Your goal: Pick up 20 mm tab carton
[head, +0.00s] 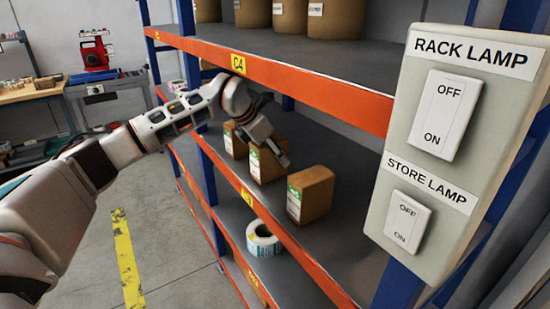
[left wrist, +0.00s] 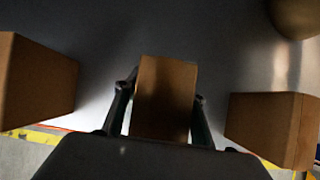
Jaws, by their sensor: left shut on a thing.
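Three brown cartons with green and white labels stand in a row on the middle rack shelf in the head view. My left gripper (head: 276,151) is at the middle carton (head: 262,168), reaching in from above. In the left wrist view the middle carton (left wrist: 166,98) sits between the two fingers (left wrist: 160,105), one on each side, and the gripper is shut on it. The other cartons stand apart, the left one (head: 234,141) and the right one (head: 311,194). The label print is too small to read. My right gripper is not in view.
An orange shelf beam (head: 300,84) with a C4 tag runs above the cartons. A white label roll (head: 263,240) lies on the shelf below. A lamp switch panel (head: 450,140) stands at the right. In the left wrist view, neighbouring cartons (left wrist: 35,85) (left wrist: 275,125) flank the held one.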

